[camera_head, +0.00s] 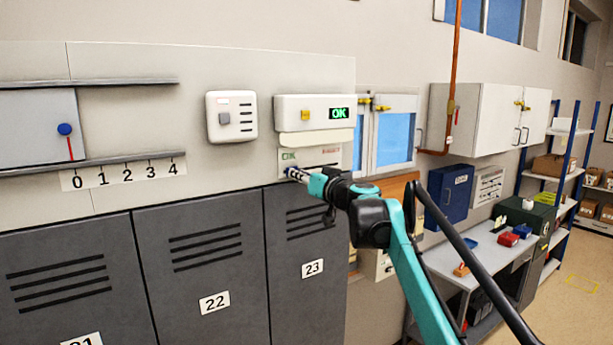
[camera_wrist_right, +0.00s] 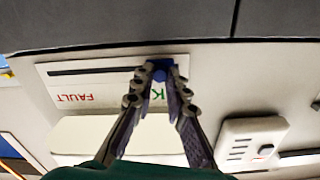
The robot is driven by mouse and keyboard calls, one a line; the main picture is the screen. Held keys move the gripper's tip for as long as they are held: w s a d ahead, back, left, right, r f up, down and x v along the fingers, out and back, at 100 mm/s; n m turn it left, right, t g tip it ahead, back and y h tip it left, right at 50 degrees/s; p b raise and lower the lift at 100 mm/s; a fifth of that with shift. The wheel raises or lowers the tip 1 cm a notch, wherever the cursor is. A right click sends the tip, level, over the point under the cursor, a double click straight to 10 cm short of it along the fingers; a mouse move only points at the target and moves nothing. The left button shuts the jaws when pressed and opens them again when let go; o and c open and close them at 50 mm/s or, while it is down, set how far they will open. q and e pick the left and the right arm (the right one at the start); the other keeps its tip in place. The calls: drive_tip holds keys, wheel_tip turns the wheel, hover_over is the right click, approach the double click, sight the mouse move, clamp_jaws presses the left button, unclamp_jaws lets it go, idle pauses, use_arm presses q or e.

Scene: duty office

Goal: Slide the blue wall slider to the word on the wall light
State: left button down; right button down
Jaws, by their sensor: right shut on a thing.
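The wall light (camera_head: 339,113) glows green with the word OK, at the right end of a pale wall box. Below it, a pale plate (camera_head: 325,158) has a slot, a green OK at left and a red FAULT at right. My right gripper (camera_head: 292,173) reaches the left part of this plate, by the OK. In the right wrist view, upside down, its fingers (camera_wrist_right: 164,85) are shut on the blue slider (camera_wrist_right: 160,66) in the slot, beside the partly hidden green OK (camera_wrist_right: 159,95). FAULT (camera_wrist_right: 75,98) is clear of the fingers. My left gripper is not in view.
A pale switch box (camera_head: 231,117) is on the wall to the left. A sliding panel with a blue knob (camera_head: 65,129) sits above a 0 to 4 scale (camera_head: 124,173). Grey lockers (camera_head: 200,260) stand below. A window (camera_head: 395,139) is to the right.

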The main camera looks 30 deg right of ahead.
drive_tip(key=c, duration=1.6)
unclamp_jaws()
drive_tip(key=shift+a, duration=0.2)
drive_tip(key=shift+o, duration=0.6)
drive_tip(key=shift+a, duration=0.15)
drive_tip(key=s+d, duration=0.1)
drive_tip(key=s, duration=1.1)
drive_tip(key=shift+f, duration=0.1)
